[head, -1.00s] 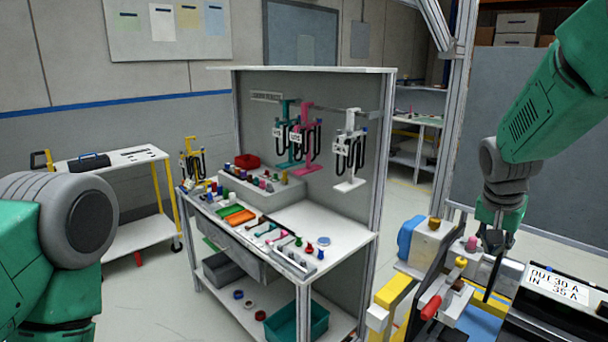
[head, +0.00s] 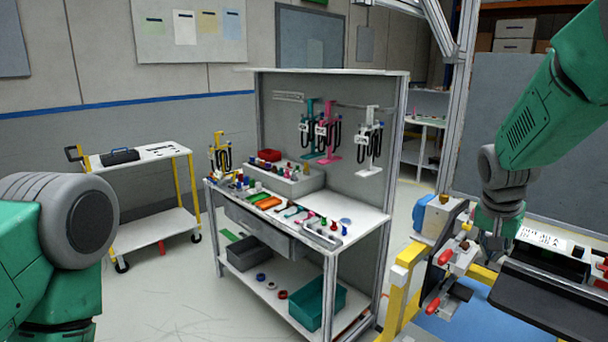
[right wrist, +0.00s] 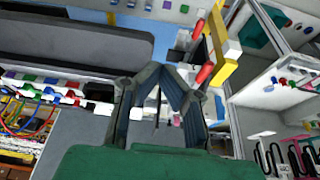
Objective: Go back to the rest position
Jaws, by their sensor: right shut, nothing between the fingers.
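My right gripper (head: 497,243) hangs pointing down at the right of the head view, in front of the dashboard fixture. In the right wrist view its dark fingers (right wrist: 165,85) come together at their tips and nothing is held between them. The black dashboard module (head: 540,297) lies below and right of the gripper in the head view. It seems to show as the dark long panel (right wrist: 75,45) in the right wrist view. My left arm comes in at the left edge of the head view; its gripper is outside the frame.
A workbench (head: 345,222) with coloured parts, bins and hanging cable stands is in the middle. A cart (head: 160,230) stands to its left. A yellow-framed fixture (head: 403,290) with red handles is close to my right arm. The floor between my left arm and the workbench is clear.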

